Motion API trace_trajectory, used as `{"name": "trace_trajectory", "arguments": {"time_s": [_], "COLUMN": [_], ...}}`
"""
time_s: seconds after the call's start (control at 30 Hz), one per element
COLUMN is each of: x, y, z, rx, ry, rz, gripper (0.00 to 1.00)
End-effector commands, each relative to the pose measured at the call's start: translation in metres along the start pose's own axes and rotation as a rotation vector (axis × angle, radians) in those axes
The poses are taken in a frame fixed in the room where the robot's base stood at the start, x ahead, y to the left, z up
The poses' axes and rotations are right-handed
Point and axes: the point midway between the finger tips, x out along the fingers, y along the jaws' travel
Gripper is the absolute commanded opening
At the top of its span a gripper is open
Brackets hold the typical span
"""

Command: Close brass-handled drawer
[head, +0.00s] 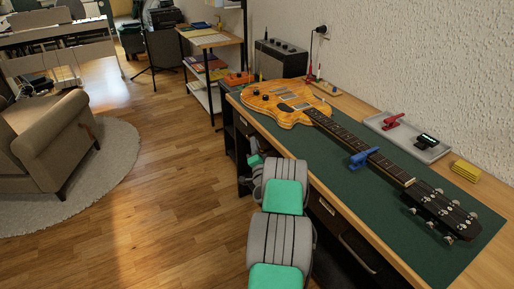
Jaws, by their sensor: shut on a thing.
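The long workbench (480,262) has dark fronts under its wooden edge. An upper drawer front (325,207) carries a small pale, brass-coloured fitting; part of it is hidden behind my arm. A lower front (357,252) has a long dark handle. I cannot tell from this view how far any drawer stands out, or which is the brass-handled one. My grey and teal arm reaches up from the bottom along the bench front. The fingers of my gripper are hidden behind my arm links, so its contact with a drawer does not show.
An orange electric guitar (275,101) lies on the green mat (345,190), with a blue clamp (362,158) at its neck. A grey tray (430,153) and yellow block (465,171) sit behind. An armchair (45,150) stands left; wooden floor (180,190) is clear between.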

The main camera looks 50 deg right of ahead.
Motion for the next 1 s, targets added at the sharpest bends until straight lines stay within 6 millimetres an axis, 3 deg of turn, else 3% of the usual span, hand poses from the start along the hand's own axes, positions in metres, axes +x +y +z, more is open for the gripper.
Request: {"name": "trace_trajectory", "arguments": {"time_s": [0.07,0.1,0.2,0.43,0.8,1.0], "x": [0.0,0.0,0.0,-0.009,-0.073,-0.079], "y": [0.002,0.002,0.002,0.003,0.001,-0.001], "z": [-0.004,-0.005,-0.005,-0.003,0.0,-0.001], "rx": [-0.004,-0.005,-0.005,-0.003,0.0,-0.003], "ry": [0.007,0.007,0.008,0.006,0.001,0.002], "rz": [0.003,0.003,0.003,0.003,0.001,0.0], "gripper": [0.0,0.13,0.2,0.2,0.2,0.2]}}
